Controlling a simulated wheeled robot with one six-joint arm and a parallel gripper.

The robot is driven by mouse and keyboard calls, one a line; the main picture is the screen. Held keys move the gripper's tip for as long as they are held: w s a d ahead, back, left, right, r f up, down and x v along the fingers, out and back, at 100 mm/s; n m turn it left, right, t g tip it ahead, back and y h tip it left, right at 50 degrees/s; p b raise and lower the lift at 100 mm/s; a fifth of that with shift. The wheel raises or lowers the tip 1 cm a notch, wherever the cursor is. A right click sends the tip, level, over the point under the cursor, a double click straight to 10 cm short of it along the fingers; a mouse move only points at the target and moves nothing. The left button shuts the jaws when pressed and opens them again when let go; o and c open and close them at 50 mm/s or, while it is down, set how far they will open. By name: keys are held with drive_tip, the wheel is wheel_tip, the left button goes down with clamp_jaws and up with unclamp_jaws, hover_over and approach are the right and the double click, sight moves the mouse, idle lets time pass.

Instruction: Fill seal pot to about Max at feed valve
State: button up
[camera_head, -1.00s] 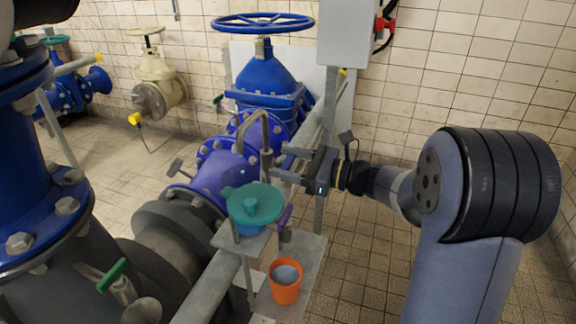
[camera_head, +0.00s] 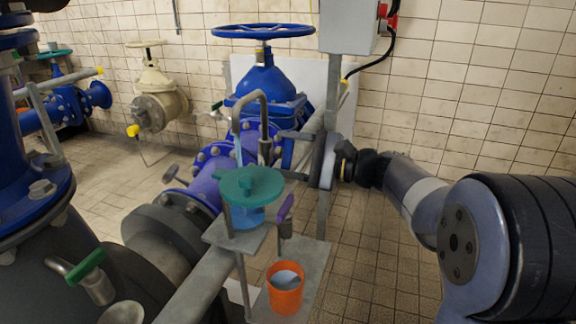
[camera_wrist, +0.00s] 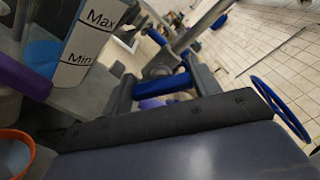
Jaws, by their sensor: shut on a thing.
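The seal pot (camera_head: 249,217), with a teal lid (camera_head: 250,184) and blue liquid, stands upright on a small grey shelf. In the wrist view its label (camera_wrist: 88,35) reads Max and Min. The blue liquid (camera_wrist: 43,57) shows beside the label, its top apparently between the marks, nearer Min; the exact level is hard to tell. The feed valve (camera_head: 265,150) sits on the bent pipe beside the pot. My gripper (camera_head: 291,154) is shut on its blue handle (camera_wrist: 162,88); the handle lies between the fingers.
A purple lever (camera_head: 286,207) sits low beside the pot. An orange cup (camera_head: 286,297) holding greyish liquid stands on the lower plate. Large blue pipework (camera_head: 262,80) is behind; a grey box (camera_head: 348,25) hangs above. Tiled floor at right is open.

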drive_tip(key=shift+f+n+b, duration=0.2)
drive_tip(key=shift+n+b, duration=0.8)
drive_tip(key=shift+n, duration=0.2)
drive_tip(key=o, duration=1)
drive_tip(key=shift+r, duration=0.1)
drive_tip(key=p+v, duration=0.2)
drive_tip(key=v, duration=0.9)
